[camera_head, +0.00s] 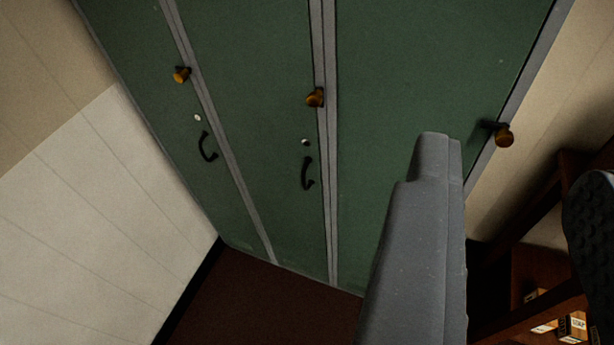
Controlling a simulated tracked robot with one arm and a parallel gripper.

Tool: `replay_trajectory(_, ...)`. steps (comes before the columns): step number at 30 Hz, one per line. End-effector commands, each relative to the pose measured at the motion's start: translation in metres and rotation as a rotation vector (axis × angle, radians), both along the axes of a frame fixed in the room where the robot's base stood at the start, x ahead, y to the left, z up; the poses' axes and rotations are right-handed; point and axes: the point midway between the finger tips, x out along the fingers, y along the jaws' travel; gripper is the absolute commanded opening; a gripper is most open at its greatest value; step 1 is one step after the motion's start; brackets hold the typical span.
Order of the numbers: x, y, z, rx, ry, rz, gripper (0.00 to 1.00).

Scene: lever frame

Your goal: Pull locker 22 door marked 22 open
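Green lockers with three doors stand ahead, tilted in the picture: a left door (140,60), a middle door (260,60) and a wider-looking right door (420,70). I see no number 22, so I cannot tell which door is marked. Brass knobs show on the left (182,74), in the middle (315,97) and on the right (504,135). Black curved handles sit on the left door (207,148) and middle door (308,173). The near finger hides the right door's lower part.
A pale panelled wall (90,210) stands at left, and a beige wall (560,80) at right. A dark wooden rack (535,220) with small boxes (573,327) stands at lower right. The reddish-brown floor (250,305) before the lockers is clear.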

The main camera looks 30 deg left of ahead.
Motion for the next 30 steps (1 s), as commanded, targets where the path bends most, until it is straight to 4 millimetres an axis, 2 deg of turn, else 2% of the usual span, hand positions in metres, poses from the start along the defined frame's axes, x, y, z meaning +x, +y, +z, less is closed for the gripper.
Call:
replay_trajectory(5,0.012,0.007,-0.008,0.006,-0.002,0.015,0.30)
replay_trajectory(8,0.041,0.022,-0.031,0.020,-0.004,0.046,0.30)
replay_trajectory(11,0.081,0.050,-0.062,0.046,-0.023,0.089,0.30)
replay_trajectory(14,0.123,0.080,-0.106,0.078,-0.040,0.124,0.30)
replay_trajectory(15,0.138,0.092,-0.126,0.090,-0.044,0.135,0.30)
replay_trajectory(17,0.158,0.109,-0.152,0.107,-0.059,0.145,0.30)
replay_trajectory(21,0.197,0.146,-0.222,0.138,-0.086,0.154,0.30)
replay_trajectory(25,0.220,0.175,-0.292,0.146,-0.109,0.142,0.30)
replay_trajectory(30,0.233,0.205,-0.383,0.126,-0.144,0.112,0.30)
